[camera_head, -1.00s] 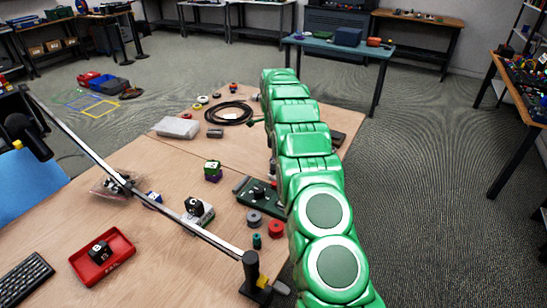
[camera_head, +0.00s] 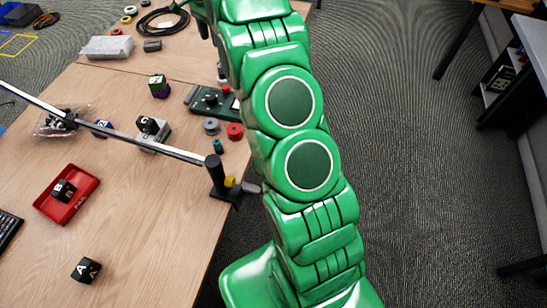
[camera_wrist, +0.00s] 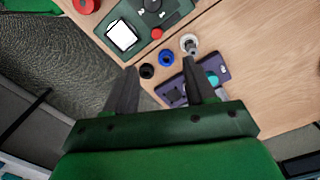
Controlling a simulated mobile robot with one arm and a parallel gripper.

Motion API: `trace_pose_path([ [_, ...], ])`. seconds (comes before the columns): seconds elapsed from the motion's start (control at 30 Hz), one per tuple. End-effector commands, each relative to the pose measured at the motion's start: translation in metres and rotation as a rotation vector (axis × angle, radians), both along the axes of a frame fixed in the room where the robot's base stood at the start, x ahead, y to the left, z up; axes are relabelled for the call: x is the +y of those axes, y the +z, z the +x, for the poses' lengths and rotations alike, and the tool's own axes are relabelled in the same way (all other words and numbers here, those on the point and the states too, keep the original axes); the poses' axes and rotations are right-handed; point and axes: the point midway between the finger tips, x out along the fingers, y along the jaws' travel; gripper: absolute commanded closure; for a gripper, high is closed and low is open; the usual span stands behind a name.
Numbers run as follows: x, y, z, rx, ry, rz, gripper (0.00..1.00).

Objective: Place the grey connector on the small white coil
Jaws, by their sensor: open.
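My gripper (camera_wrist: 159,66) is open in the wrist view, its two dark fingers apart with nothing held between them. A small grey-white round piece (camera_wrist: 189,43) lies on the table just beyond the right fingertip; I cannot tell if it is the white coil, the grey connector or both. A blue coil (camera_wrist: 166,57) and a black coil (camera_wrist: 147,70) lie beside it, near the fingertips. In the head view a dark grey cylindrical piece (camera_head: 152,45) lies on the table by the black cable; I cannot tell if it is the connector. My gripper is outside the head view.
A green device (camera_wrist: 150,18) with a white screen and red button and a purple device (camera_wrist: 195,88) lie close to the fingers.

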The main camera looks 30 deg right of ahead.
Motion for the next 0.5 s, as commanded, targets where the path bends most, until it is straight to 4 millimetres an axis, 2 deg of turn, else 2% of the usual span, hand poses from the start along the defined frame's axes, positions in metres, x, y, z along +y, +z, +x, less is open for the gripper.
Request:
trace_pose_path([
  [0.1, 0.008, 0.020, -0.023, 0.003, 0.067, 0.005, 0.45],
  [0.5, 0.032, 0.067, -0.107, 0.025, 0.295, 0.019, 0.45],
])
